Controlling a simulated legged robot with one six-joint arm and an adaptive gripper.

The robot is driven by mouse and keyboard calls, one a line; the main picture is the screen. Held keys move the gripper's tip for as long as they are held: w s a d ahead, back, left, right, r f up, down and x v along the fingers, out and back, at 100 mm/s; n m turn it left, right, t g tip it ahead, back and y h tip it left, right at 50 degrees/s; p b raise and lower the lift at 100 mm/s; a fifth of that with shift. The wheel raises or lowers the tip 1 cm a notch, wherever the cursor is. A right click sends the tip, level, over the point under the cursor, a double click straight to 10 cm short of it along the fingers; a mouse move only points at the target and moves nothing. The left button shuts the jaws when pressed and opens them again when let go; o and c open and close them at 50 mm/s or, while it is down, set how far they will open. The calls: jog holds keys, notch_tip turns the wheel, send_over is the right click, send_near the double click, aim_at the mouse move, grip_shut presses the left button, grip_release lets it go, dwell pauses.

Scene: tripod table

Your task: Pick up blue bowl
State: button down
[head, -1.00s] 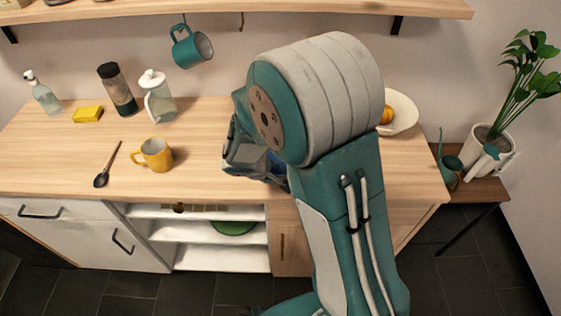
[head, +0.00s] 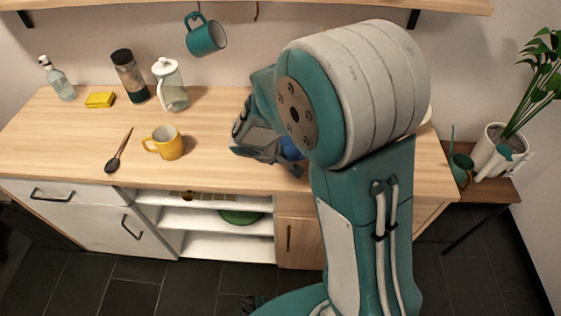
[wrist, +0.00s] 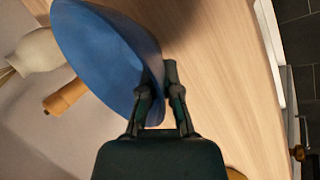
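The blue bowl (wrist: 105,55) fills the upper left of the wrist view, seen close and at a slant. My gripper (wrist: 158,90) has one finger on each side of the bowl's wall near its rim. The fingers are close together, with the blue wall between them. In the head view, my gripper (head: 268,152) is over the counter, right of the yellow mug. Only a small blue patch of the bowl (head: 292,148) shows there; my arm hides the rest. I cannot tell whether the bowl touches the counter.
The yellow mug (head: 168,142) stands left of my gripper on the wooden counter (head: 75,135). Behind it are a glass jug (head: 171,88) and a dark-topped jar (head: 130,77). A teal mug (head: 206,36) hangs under the shelf. A plant (head: 497,150) stands at right.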

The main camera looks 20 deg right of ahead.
jog(key=s+a+r, duration=0.7)
jog(key=s+r, duration=0.3)
jog(key=s, duration=0.2)
jog(key=shift+a, duration=0.2)
